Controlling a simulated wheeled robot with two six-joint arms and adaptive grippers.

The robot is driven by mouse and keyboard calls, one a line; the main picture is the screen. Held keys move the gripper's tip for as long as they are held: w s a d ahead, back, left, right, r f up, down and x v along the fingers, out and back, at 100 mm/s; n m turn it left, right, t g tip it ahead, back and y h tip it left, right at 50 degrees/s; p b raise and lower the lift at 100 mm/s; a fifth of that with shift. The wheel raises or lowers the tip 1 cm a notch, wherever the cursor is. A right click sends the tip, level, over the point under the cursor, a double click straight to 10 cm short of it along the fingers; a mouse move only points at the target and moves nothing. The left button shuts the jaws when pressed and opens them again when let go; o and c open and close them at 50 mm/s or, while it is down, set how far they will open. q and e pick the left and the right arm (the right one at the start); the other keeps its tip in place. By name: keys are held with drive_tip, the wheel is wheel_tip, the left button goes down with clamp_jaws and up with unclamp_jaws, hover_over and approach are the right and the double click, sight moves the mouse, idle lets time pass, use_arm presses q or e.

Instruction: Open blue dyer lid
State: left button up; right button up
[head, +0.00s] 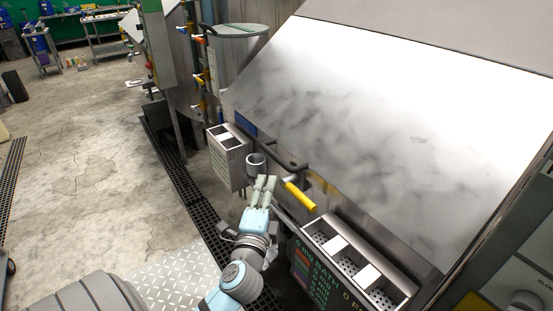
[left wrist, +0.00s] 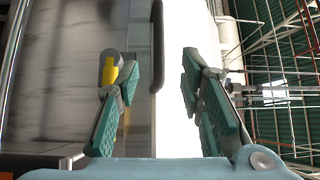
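The dyer lid (head: 390,130) is a large, sloped, smooth grey metal panel across the right of the head view; it looks down. A handle with a yellow grip (head: 300,196) sticks out at the lid's lower left edge. My left gripper (head: 264,184) is just left of this grip, pointing up and away. In the left wrist view, its green fingers (left wrist: 158,92) are apart with nothing held between them. The yellow grip (left wrist: 109,72) shows beside the left-hand finger, partly covered by it; contact cannot be told. My right gripper is not in view.
A perforated metal tray box (head: 352,262) stands right of my gripper, and a control box (head: 228,155) stands to its left. A small grey cup-like fitting (head: 256,164) is just beyond my fingertips. A floor grate (head: 190,190) runs alongside; open concrete floor lies left.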

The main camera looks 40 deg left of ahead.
sight(276, 155)
use_arm(q)
drive_tip(key=x, duration=1.3)
drive_tip(key=shift+w+a+f, duration=0.1)
drive_tip(key=shift+w+a, duration=0.1)
drive_tip(key=shift+c, duration=0.2)
clamp_jaws()
